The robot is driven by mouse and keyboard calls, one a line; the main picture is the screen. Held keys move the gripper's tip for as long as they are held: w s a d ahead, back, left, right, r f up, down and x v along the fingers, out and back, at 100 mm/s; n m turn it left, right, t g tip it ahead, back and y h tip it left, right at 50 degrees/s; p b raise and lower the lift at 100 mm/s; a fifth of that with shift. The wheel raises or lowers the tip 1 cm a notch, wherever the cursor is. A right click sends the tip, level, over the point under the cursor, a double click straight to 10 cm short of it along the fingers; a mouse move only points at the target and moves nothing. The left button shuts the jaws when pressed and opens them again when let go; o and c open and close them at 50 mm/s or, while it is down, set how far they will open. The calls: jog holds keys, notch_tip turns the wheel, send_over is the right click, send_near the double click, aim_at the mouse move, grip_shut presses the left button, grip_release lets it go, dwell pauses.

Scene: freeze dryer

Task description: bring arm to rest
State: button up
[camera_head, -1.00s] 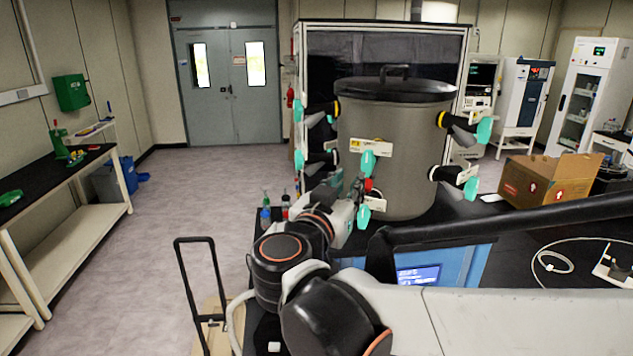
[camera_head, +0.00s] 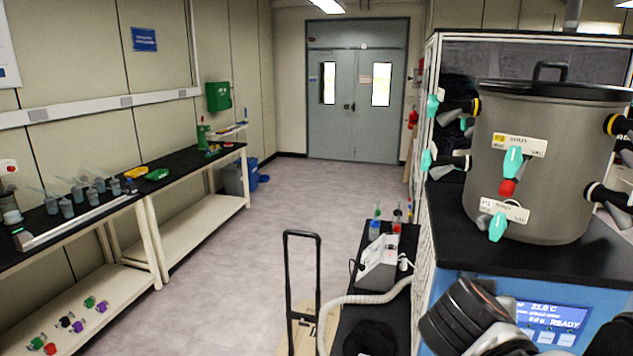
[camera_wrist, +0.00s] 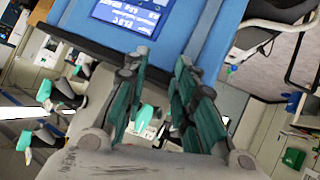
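My gripper (camera_wrist: 161,62) shows in the wrist view with its two dark green fingers apart and nothing between them. Past the fingertips is the blue front panel of the freeze dryer (camera_wrist: 195,45), with its lit display. In the head view, part of my arm (camera_head: 465,318) is at the lower right, in front of the freeze dryer's blue panel (camera_head: 590,300). The gripper itself is not visible there. The grey drying chamber (camera_head: 545,190) with its black lid and teal-handled valves stands on the dryer's black top.
A black-handled cart (camera_head: 303,240) stands on the floor at centre. A small bench with a pump-like device (camera_head: 380,262) and bottles is left of the dryer. A long side bench (camera_head: 185,170) with several cups runs along the left wall. Open floor leads to the double doors (camera_head: 355,100).

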jog(key=s+a+f+n+y+b, duration=0.2)
jog(key=s+a+f+y+b, duration=0.1)
jog(key=f, duration=0.6)
jog(key=s+a+f+n+g+y+b, duration=0.1)
jog(key=s+a+f+n+y+b, duration=0.2)
jog(key=f+b, duration=0.5)
jog(key=s+a+f+y, duration=0.1)
jog(key=a+f+y, duration=0.1)
jog(key=a, duration=0.1)
jog(key=shift+s+a+f, duration=0.2)
jog(key=shift+a+f, duration=0.05)
jog(key=shift+f, duration=0.05)
